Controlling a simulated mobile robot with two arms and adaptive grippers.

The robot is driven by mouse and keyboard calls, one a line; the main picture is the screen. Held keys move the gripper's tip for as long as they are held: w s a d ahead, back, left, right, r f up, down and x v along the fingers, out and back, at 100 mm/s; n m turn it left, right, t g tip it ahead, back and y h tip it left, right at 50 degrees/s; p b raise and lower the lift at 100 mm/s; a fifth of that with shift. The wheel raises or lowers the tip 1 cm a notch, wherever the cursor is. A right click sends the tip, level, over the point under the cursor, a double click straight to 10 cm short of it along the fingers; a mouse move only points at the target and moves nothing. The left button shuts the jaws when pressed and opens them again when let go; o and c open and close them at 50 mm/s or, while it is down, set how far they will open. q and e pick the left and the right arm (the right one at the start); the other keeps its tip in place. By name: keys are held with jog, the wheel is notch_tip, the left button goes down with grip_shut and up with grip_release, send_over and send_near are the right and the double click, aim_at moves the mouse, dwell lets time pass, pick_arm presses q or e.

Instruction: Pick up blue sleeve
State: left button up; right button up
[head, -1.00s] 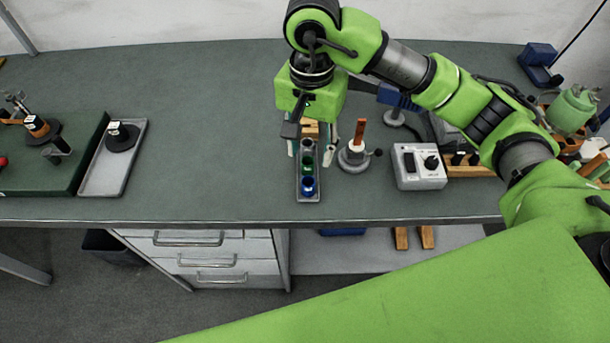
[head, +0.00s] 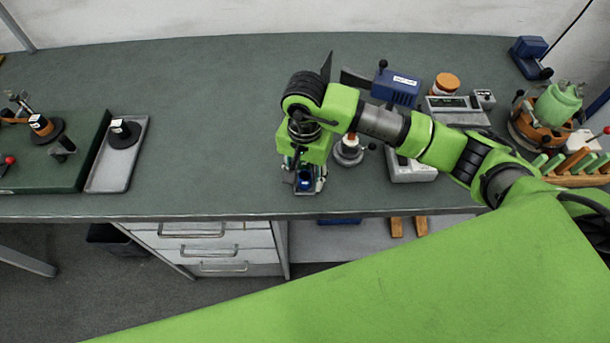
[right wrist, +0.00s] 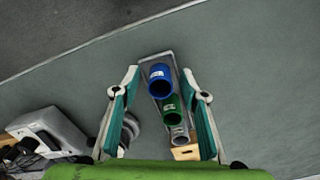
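The blue sleeve (right wrist: 160,78) stands at the end of a narrow grey tray (right wrist: 152,58) in the right wrist view, with a white label on its side. It also shows in the head view (head: 305,183), just below my right gripper. A green sleeve (right wrist: 171,108) and a grey sleeve (right wrist: 180,133) stand behind it in the same tray. My right gripper (right wrist: 159,75) is open, with one teal-padded finger on each side of the tray. I see no contact with the blue sleeve. My left gripper is out of view.
A post on a round base (head: 348,152) and a grey control box (head: 412,168) stand close to the right of the gripper. A grey tray with a black-based item (head: 104,178) lies at left. The bench between is clear; its front edge is near.

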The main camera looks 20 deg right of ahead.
jog(key=c, duration=0.8)
